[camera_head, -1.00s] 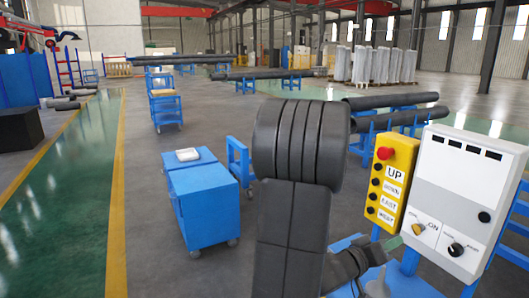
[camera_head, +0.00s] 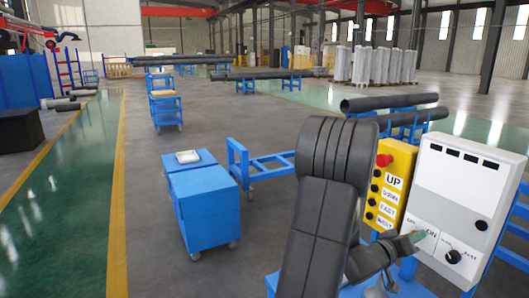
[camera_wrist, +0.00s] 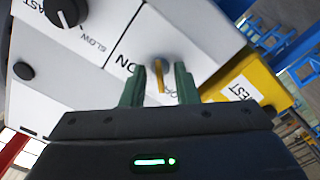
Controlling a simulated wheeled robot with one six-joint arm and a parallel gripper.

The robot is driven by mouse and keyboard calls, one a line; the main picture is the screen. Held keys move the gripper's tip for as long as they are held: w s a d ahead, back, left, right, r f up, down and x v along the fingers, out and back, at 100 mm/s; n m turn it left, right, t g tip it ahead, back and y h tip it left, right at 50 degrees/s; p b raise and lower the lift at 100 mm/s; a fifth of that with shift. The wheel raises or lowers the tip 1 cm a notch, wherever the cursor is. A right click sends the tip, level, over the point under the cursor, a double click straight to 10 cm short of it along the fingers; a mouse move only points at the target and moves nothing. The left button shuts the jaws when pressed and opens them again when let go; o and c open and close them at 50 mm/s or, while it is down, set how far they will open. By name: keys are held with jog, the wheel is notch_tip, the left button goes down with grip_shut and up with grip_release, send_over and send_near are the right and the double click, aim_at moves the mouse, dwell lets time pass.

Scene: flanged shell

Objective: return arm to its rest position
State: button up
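My arm (camera_head: 325,200) stands raised in front of the control boxes. My gripper (camera_wrist: 159,88) shows two green fingers spread apart in the wrist view, with a yellow switch (camera_wrist: 159,72) seen between them and a gap on each side. I cannot tell how far the tips are from the switch. In the head view my gripper (camera_head: 417,236) is small, at the lower left of the white control box (camera_head: 465,185), and covers the switch there.
A yellow button box (camera_head: 392,185) with a red button stands left of the white box, partly behind my arm. A blue cabinet (camera_head: 205,205) and a blue cart frame (camera_head: 262,163) stand to the left. Open floor lies between the cabinet and my arm.

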jog(key=shift+s+a+m+b, duration=0.1)
jog(key=shift+m+b, duration=1.85)
jog(key=shift+m, duration=2.4)
jog(key=shift+a+m+b, duration=0.1)
jog(key=shift+m+b, duration=1.85)
jog(key=shift+m, duration=2.4)
